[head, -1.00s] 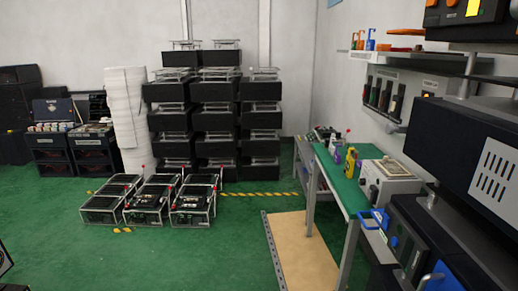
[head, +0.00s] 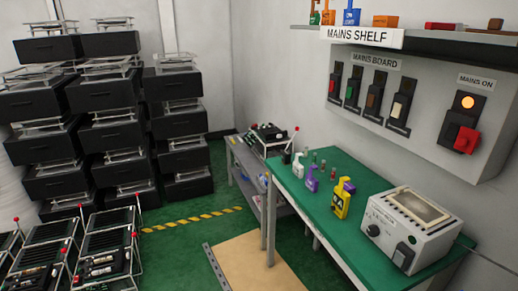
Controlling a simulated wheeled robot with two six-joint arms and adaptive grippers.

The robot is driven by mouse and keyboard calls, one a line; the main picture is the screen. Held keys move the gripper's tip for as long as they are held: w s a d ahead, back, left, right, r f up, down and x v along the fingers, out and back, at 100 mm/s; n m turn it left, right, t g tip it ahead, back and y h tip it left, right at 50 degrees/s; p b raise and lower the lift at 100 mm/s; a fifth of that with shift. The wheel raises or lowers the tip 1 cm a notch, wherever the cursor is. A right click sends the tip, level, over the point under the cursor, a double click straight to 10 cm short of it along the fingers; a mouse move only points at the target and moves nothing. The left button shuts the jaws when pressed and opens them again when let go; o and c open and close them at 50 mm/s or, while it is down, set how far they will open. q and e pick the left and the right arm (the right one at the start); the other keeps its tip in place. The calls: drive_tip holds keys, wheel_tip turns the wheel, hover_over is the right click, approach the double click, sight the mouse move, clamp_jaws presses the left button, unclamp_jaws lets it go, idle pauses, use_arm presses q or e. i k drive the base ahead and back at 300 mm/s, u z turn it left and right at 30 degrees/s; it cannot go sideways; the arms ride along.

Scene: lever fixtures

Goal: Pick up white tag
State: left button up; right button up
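A small white tag (head: 298,166) stands upright on the far left part of the green-topped table (head: 345,169). It stands to the left of a purple tag (head: 312,182) and a yellow tag (head: 341,200). The purple tag also has some white on it. Neither of my grippers shows in the head view.
A grey instrument box (head: 408,229) takes up the table's right end. Several small upright pieces stand behind the tags. A lower grey bench (head: 243,165) adjoins at the back left. A mains board (head: 385,100) and mains shelf (head: 362,37) are on the wall. Wire-framed units (head: 105,250) stand on the floor at left.

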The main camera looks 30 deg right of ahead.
sight(298, 169)
drive_tip(key=i, duration=2.5)
drive_tip(key=z, duration=3.9)
